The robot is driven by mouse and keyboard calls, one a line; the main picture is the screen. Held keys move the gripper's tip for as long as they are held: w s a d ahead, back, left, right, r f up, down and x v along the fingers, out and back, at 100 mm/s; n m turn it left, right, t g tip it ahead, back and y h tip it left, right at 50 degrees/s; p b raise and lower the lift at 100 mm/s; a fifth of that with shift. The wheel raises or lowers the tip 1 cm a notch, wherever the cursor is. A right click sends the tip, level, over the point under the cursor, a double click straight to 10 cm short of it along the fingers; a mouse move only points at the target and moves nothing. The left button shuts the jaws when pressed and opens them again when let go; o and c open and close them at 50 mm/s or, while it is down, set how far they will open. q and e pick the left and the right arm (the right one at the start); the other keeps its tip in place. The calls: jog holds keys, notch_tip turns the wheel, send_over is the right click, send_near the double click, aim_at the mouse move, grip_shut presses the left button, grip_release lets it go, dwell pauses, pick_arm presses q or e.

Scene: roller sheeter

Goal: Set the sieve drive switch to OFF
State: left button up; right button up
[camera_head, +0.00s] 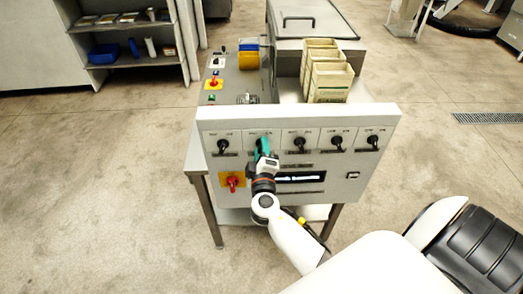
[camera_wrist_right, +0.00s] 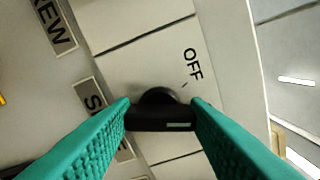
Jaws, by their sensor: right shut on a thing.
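The grey control panel (camera_head: 330,192) faces me, with a row of black rotary switches. My right gripper (camera_head: 262,147) is at the second switch from the left and hides it in the head view. In the right wrist view, the green fingers of my right gripper (camera_wrist_right: 162,108) are shut on the black switch knob (camera_wrist_right: 160,117), one finger at each end. A pale mark shows on the knob's right part. The word OFF (camera_wrist_right: 193,64) is printed above and right of the knob. A label starting with S (camera_wrist_right: 92,98) is partly hidden by the left finger. My left gripper is not in view.
Neighbouring switches are the leftmost one (camera_head: 222,146) and the middle one (camera_head: 299,145), with more to the right. A red knob on a yellow plate (camera_head: 232,182) sits lower left. Cream bins (camera_head: 330,80) stand behind the panel. A shelf (camera_head: 130,60) stands back left.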

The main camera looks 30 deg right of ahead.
jog(key=shift+f+n+p, duration=0.1)
jog(key=shift+n+p, duration=0.2)
jog(key=shift+n, duration=4)
jog(key=o, duration=1)
